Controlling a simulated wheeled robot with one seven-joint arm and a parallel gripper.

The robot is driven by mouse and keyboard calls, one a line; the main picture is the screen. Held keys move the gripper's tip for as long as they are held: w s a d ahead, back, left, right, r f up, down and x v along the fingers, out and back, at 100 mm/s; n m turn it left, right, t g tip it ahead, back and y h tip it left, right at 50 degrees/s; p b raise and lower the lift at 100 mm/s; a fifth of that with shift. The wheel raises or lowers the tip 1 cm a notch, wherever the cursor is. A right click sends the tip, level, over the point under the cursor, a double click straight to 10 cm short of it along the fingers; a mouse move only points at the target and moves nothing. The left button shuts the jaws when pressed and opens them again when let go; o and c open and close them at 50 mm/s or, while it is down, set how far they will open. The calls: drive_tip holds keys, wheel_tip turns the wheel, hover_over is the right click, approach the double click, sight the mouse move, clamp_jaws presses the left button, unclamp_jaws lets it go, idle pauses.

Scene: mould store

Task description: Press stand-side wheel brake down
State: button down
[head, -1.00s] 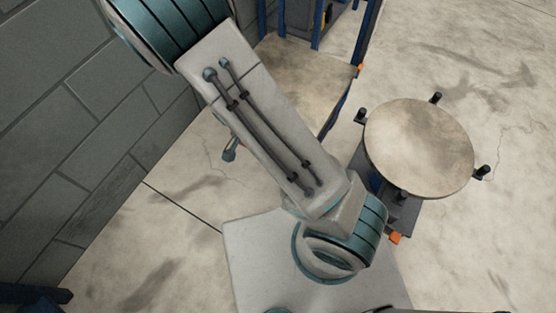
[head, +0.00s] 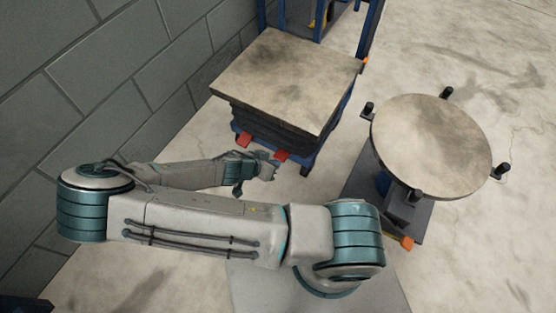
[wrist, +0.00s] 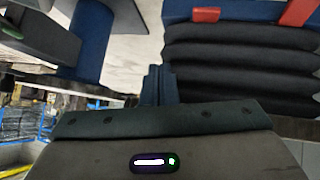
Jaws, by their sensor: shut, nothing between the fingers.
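A lift table (head: 285,75) with black bellows and a blue base stands by the wall. Two red wheel brakes stick out at its near end: the stand-side brake (head: 281,156) and the wall-side brake (head: 243,139). The wrist view appears upside down; there the stand-side brake (wrist: 206,14) is left of the wall-side brake (wrist: 298,12). My gripper (head: 272,168) is shut and empty, close in front of the stand-side brake; I see no clear contact. Its fingers (wrist: 159,85) show in the wrist view. Whether either brake is down cannot be told.
A round-topped stand (head: 430,145) with black knobs is to the right; its dark base has an orange part (head: 407,243). A grey block wall (head: 120,85) runs along the left. Open floor lies at the far right.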

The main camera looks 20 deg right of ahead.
drive_tip(key=w+a+f+t+b, duration=0.1)
drive_tip(key=w+f+t+b, duration=0.3)
drive_tip(key=f, duration=0.1)
drive_tip(key=shift+w+f+n+t, duration=0.15)
drive_tip(key=shift+w+n+t, duration=0.15)
drive_tip(key=shift+w, duration=0.1)
drive_tip(key=b, duration=0.4)
hover_over(278, 157)
drive_tip(key=f, duration=0.5)
drive_tip(key=shift+s+d+f, duration=0.1)
drive_tip(key=shift+s+d, duration=0.1)
drive_tip(key=shift+s, duration=0.1)
drive_tip(key=shift+s+a+f+b, duration=0.1)
drive_tip(key=shift+a+f+b, duration=0.1)
drive_tip(key=shift+f+b, duration=0.85)
drive_tip(key=shift+s+a+f, duration=0.15)
drive_tip(key=shift+s+f, duration=0.05)
drive_tip(key=shift+f, duration=0.55)
